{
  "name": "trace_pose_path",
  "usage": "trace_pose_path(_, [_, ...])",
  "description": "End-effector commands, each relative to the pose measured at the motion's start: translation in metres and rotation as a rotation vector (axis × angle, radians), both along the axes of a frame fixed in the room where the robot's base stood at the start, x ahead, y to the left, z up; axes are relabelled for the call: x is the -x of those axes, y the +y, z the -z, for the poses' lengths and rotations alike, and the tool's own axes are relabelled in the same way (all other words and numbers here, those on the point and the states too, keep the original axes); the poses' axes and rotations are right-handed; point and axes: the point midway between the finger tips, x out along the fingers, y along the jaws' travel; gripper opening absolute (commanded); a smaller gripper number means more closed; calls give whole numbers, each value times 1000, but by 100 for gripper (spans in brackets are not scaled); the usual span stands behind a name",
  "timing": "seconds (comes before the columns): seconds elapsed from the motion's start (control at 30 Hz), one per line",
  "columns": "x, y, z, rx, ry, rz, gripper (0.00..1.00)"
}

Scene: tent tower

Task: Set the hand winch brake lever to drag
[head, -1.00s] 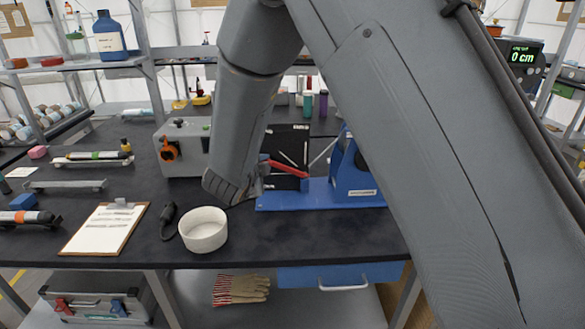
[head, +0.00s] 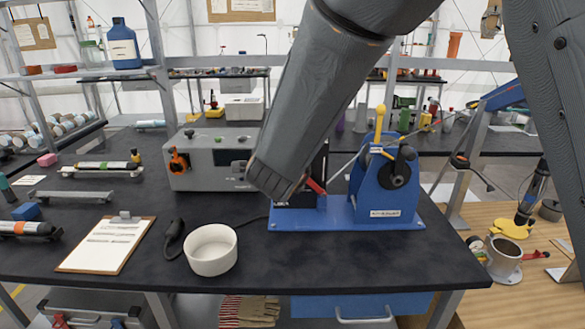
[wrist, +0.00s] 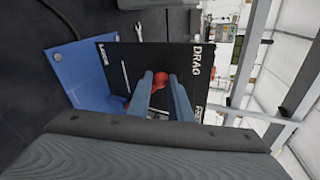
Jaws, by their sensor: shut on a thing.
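The hand winch (head: 385,190) is blue, with a blue base plate along the bench's front right. Its red brake lever (head: 316,186) shows as a short stub beside my gripper (head: 297,190); my arm hides the rest. In the wrist view, the two grey-blue fingers are shut on the lever's red end (wrist: 161,82). Behind it is a black panel (wrist: 122,62) with white lettering. DRAG reads clearly at its upper right, with a partly hidden word below it and a small word at its left. I cannot tell exactly which mark the lever points to.
A grey box with an orange part (head: 200,158) stands left of my forearm. A white bowl (head: 211,250), a clipboard (head: 105,243) and a dark handheld item (head: 173,236) lie at the front left. A wooden bench (head: 530,265) adjoins at the right.

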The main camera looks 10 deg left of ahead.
Motion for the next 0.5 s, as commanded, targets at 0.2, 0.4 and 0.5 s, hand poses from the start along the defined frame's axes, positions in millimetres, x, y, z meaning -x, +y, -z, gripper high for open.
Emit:
trace_pose_path(0.2, [0, 0, 1, 1, 2, -1, 34])
trace_pose_path(0.4, [-1, 0, 0, 0, 1, 1, 38])
trace_pose_path(0.5, [0, -1, 0, 0, 1, 1, 38])
